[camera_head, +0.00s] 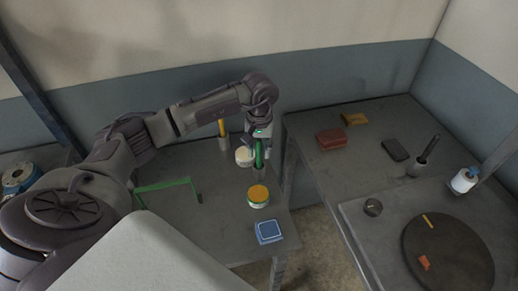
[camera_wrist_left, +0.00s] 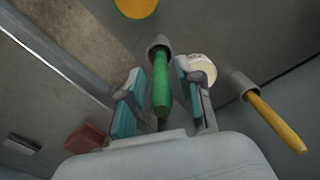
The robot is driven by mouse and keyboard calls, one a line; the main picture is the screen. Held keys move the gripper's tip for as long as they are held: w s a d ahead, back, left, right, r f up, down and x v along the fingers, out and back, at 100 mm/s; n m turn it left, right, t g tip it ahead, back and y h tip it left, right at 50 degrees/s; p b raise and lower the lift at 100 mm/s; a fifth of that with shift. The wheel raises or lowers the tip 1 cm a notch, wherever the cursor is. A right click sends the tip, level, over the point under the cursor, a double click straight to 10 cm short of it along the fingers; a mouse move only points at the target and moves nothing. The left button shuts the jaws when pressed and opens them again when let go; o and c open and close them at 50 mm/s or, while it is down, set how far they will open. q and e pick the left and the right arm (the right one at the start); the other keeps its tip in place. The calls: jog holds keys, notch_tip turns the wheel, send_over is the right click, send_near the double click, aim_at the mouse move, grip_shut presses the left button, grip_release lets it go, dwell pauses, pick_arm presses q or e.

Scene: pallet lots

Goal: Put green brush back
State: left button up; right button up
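The green brush (camera_head: 259,154) stands handle up in a small grey cup (camera_head: 258,173) on the left table. In the left wrist view the green handle (camera_wrist_left: 162,85) lies between the two teal finger pads, with a narrow gap on each side, and its lower end is in the grey cup (camera_wrist_left: 158,42). My left gripper (camera_head: 260,142) is open around the handle from above. The brush's bristle end is hidden in the cup. My right gripper is not in view.
A yellow-handled brush (camera_head: 222,129) stands in another cup behind. A white-lidded jar (camera_head: 244,157), a yellow-topped tin (camera_head: 258,195), a blue box (camera_head: 269,232) and a green bracket (camera_head: 168,186) are nearby. The right table (camera_head: 330,165) holds a red case (camera_head: 331,139) and a turntable (camera_head: 450,255).

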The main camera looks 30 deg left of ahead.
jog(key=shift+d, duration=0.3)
pick_arm(q)
jog(key=shift+r, duration=0.3)
notch_tip(320, 180, up, 11)
jog(key=b, duration=0.3)
jog(key=shift+w+d+f, duration=0.1)
jog(key=shift+f, duration=0.05)
jog(key=shift+r, duration=0.55)
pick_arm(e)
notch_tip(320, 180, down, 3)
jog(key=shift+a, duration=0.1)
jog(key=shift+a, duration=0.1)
pick_arm(q)
jog(key=shift+f, duration=0.1)
